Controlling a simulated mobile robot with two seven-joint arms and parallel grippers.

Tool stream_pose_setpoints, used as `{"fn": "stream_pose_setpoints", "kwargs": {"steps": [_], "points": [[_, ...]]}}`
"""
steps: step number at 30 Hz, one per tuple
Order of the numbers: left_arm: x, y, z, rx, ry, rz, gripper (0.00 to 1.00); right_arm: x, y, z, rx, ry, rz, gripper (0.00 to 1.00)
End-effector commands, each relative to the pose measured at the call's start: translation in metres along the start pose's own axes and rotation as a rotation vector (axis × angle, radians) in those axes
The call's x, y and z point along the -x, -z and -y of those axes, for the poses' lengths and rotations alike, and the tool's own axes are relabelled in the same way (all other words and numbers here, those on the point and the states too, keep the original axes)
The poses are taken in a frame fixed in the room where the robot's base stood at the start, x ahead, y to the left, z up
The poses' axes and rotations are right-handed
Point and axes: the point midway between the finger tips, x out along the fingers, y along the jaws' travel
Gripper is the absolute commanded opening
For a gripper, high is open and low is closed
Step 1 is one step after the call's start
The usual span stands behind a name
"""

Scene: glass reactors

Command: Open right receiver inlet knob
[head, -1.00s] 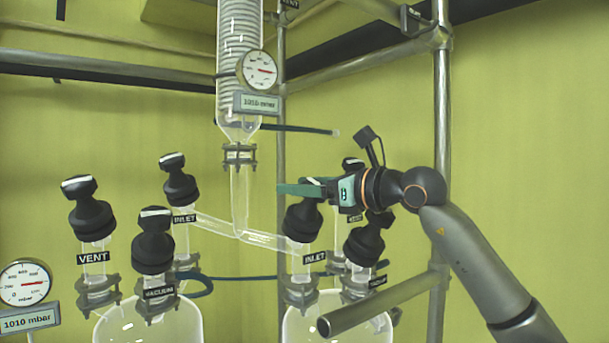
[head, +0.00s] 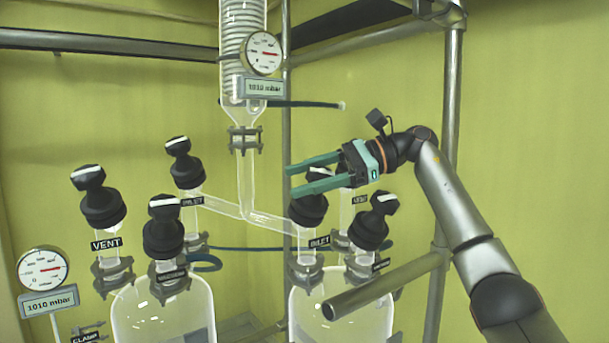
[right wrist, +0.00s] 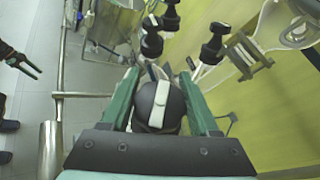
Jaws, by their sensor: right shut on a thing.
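The right receiver inlet knob (head: 309,210) is black and sits on a glass neck above the right receiver (head: 340,312), with an INLET label (head: 319,241) below it. My right gripper (head: 308,180) comes in from the right with its two green fingers at the knob's top. In the right wrist view the black knob with its white stripe (right wrist: 156,108) lies between the fingers, and the gripper is shut on it. The fingers and the gripper body hide part of the knob in the head view. My left gripper (right wrist: 22,66) shows small at the left edge of the right wrist view.
A vacuum knob (head: 370,228) stands close to the right, and a vent neck rises behind. A metal rail (head: 385,284) crosses before the right receiver. A glass tube (head: 270,225) runs left to the condenser. The left receiver (head: 165,310) carries several black knobs.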

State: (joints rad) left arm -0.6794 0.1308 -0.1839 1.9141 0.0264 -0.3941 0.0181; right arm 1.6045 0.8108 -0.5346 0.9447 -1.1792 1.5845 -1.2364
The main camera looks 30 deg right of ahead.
Motion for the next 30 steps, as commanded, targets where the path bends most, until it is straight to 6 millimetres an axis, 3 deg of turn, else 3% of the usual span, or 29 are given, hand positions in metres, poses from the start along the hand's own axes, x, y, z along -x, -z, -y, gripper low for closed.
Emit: {"fn": "stream_pose_setpoints", "kwargs": {"steps": [30], "points": [[-0.0001,0.0003,0.0001,-0.001,0.000,-0.001,0.50,0.0008,0.0005,-0.0074,0.145,-0.250,-0.004,0.06]]}}
